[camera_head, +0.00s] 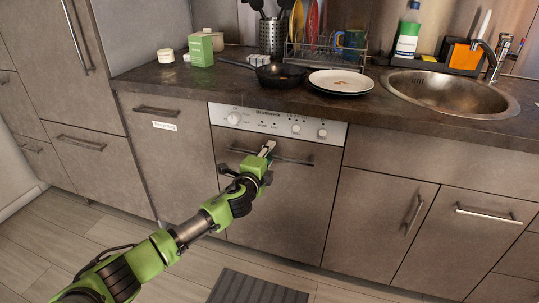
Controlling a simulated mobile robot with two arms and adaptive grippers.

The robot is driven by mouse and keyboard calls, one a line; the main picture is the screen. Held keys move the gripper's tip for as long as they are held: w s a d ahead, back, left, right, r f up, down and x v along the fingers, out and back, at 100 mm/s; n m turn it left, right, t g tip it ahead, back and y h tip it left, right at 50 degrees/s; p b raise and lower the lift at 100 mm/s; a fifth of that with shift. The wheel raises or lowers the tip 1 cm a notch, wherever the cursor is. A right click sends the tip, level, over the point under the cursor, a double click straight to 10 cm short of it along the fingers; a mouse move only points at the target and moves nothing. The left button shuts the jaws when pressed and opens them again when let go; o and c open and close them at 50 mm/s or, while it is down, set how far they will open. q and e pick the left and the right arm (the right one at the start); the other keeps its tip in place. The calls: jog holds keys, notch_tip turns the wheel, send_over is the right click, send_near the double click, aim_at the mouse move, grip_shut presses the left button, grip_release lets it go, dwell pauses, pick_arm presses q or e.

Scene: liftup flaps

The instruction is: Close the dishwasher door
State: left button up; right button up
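The dishwasher door (290,205) is a brown-grey front panel below a white control strip (275,124) with knobs. It stands upright and looks about flush with the cabinet fronts beside it. A dark horizontal handle (290,159) runs along its top. My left gripper (268,147) is in front of the door, at the left part of the handle and just under the control strip. Its fingers are small and partly hidden by the wrist, so I cannot tell whether they are open or touch the handle. My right gripper is out of view.
The countertop (180,90) above holds a green box (201,49), a black pan (279,75), white plates (341,82), a dish rack (322,57) and a sink (446,92). A dark mat (257,288) lies on the floor, which is otherwise clear.

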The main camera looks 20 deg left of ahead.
pick_arm(q)
jog(key=shift+d+f, duration=0.1)
jog(key=shift+f, duration=0.1)
jog(key=shift+s, duration=0.45)
jog(key=s+r, duration=0.1)
jog(key=s, duration=1)
jog(key=shift+a, duration=0.25)
